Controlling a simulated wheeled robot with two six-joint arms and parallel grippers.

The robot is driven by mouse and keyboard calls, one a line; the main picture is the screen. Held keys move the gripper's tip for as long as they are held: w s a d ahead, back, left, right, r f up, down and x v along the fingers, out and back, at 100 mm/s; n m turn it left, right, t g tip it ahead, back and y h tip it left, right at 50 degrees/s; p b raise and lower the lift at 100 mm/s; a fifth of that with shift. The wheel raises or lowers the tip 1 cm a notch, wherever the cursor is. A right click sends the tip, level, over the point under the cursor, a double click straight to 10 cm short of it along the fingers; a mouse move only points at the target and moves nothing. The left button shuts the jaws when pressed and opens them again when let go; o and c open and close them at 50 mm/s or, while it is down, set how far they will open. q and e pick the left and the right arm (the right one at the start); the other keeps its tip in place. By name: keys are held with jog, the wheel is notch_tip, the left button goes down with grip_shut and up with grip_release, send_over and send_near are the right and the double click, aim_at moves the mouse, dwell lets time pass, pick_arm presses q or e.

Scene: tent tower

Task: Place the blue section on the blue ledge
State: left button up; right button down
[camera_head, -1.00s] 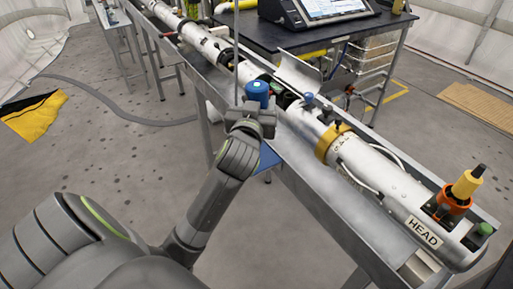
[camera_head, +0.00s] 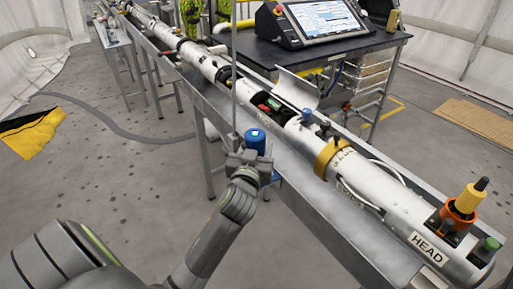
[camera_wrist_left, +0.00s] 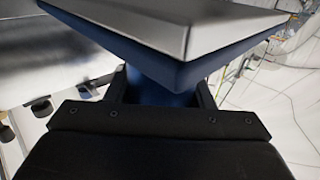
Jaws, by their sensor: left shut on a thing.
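The blue section (camera_head: 255,140) is a short upright blue cylinder in the head view, held in my left gripper (camera_head: 251,160). The gripper is shut on it beside the metal trough's near side. A small blue ledge (camera_head: 275,177) shows low by the trough, just right of and below the gripper; my gripper partly hides it. The left wrist view shows a blue body (camera_wrist_left: 160,85) between the fingers, with a wide grey and blue plate (camera_wrist_left: 165,35) across it. I cannot tell whether that plate is the ledge. My right gripper is not in view.
A long white tube (camera_head: 345,170) marked HEAD lies along the metal trough (camera_head: 310,190). A thin upright rod (camera_head: 234,70) rises close to the blue section. A dark table (camera_head: 300,45) with a screen (camera_head: 322,22) stands behind. The floor (camera_head: 120,180) at left is mostly clear.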

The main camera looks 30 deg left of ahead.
pick_arm(q)
jog(key=o, duration=1.3)
jog(key=shift+r, duration=0.1)
jog(key=shift+s+d, duration=0.15)
jog(key=shift+s, duration=0.1)
jog(key=v, duration=1.1)
jog(key=shift+s+d+b, duration=0.1)
jog(key=shift+s+b, duration=0.15)
jog(key=shift+b, duration=0.1)
